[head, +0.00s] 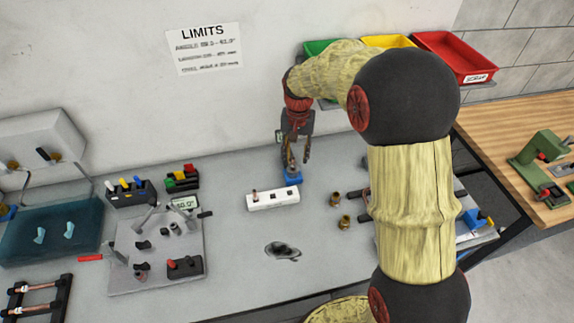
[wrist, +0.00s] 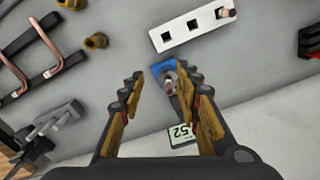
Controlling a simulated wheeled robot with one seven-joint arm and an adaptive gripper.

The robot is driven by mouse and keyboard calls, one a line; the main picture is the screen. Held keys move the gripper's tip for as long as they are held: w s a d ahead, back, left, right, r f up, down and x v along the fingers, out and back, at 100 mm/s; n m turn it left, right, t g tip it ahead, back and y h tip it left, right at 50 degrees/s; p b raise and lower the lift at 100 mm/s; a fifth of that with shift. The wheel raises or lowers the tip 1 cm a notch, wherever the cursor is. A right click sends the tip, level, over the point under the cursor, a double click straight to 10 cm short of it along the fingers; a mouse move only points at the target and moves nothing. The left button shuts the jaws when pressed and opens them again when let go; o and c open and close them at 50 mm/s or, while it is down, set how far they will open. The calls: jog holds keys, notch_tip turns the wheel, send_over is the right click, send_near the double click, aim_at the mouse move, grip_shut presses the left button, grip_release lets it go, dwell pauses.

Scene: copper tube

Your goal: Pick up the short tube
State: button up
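My gripper (head: 292,162) is open and points down over the bench; its fingers (wrist: 161,77) stand wide apart in the wrist view. A blue piece (head: 292,177) lies below the fingertips. In the wrist view the blue piece (wrist: 162,69) shows between and just beyond the fingertips, with a small copper-coloured end (wrist: 169,85) at it, partly hidden by the right finger. A white block (head: 286,198) with square holes stands in front of it; a short copper tube (head: 255,194) stands upright at one end, also in the wrist view (wrist: 226,13). I cannot tell which copper piece is the short tube.
Two brass fittings (head: 335,199) stand right of the white block. A small display (wrist: 182,133) lies near the right finger. Coloured bins (head: 455,56) hang at the back.

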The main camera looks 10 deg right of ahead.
jog(key=m, duration=0.2)
send_over(293, 158)
notch_tip(293, 158, down, 3)
notch_tip(293, 158, down, 8)
jog(key=shift+r, duration=0.25)
jog(key=shift+f, duration=0.35)
jog(key=shift+c, duration=0.3)
jog(key=c, duration=0.7)
grip_shut()
